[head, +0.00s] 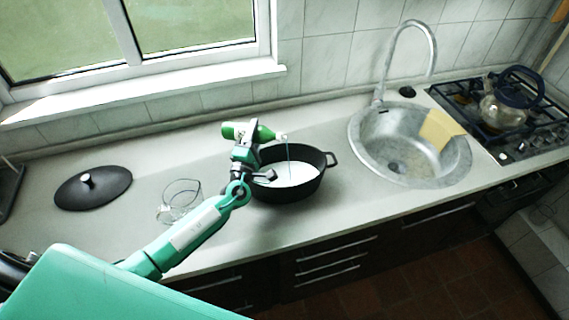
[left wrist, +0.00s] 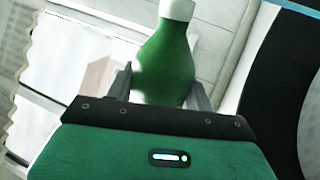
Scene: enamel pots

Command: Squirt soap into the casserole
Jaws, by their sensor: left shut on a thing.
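A green soap bottle with a white cap (head: 262,133) is held on its side above the casserole, its cap pointing right. A thin stream runs down from the cap into the casserole. My left gripper (head: 243,143) is shut on the bottle. In the left wrist view the bottle (left wrist: 165,62) sits between the two fingers of the left gripper (left wrist: 165,85). The black casserole (head: 318,185) stands on the counter below, with whitish contents or a pale inside; its left side is partly hidden by my arm. My right gripper is not in view.
A black lid (head: 93,188) with a light knob lies at the left of the counter. A clear glass item (head: 180,197) stands left of the casserole. A sink (head: 367,160) with a tan cloth or board (head: 440,130) and a hob with a kettle (head: 502,110) are at the right.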

